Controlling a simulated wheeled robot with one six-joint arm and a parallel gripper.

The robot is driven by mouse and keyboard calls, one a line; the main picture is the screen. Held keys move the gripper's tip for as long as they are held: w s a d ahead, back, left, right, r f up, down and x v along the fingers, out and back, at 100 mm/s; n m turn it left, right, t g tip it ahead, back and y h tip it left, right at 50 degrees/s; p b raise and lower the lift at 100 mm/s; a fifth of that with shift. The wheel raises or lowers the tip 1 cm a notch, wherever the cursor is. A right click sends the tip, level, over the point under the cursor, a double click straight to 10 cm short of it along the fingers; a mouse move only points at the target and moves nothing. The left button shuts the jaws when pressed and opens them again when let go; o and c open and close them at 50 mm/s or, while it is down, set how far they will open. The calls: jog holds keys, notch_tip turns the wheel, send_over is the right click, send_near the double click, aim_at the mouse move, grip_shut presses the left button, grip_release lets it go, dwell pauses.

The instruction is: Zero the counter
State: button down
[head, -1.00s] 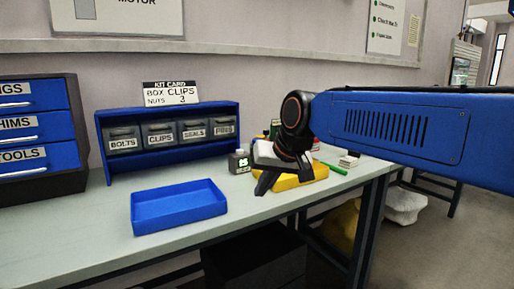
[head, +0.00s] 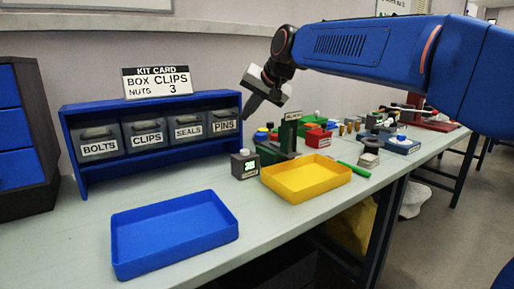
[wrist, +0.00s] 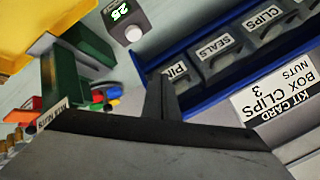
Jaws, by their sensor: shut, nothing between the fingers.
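The counter (head: 244,164) is a small dark box with a lit green number and a pale round button on top. It stands on the bench between the blue rack and the yellow tray. My gripper (head: 250,106) is shut and empty, raised above and slightly behind the counter, near the rack's right end. In the wrist view the fingers (wrist: 160,98) point toward the rack and counter, apart from both.
A blue rack (head: 78,172) holds bins marked BOLTS, CLIPS, SEALS and PINS, with a kit card (head: 158,81) on top. A blue tray (head: 175,232) and a yellow tray (head: 306,180) lie in front. A green upright block (head: 288,134) and several small parts stand behind the yellow tray.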

aim_at(247, 151)
jog(key=shift+w+a+r, duration=0.1)
jog(key=shift+w+r, duration=0.05)
jog(key=shift+w, duration=0.3)
jog(key=shift+f, duration=4.4)
jog(key=shift+f, duration=0.2)
jog(key=shift+f, duration=0.25)
jog(key=shift+f, duration=0.6)
jog(key=shift+r, duration=1.05)
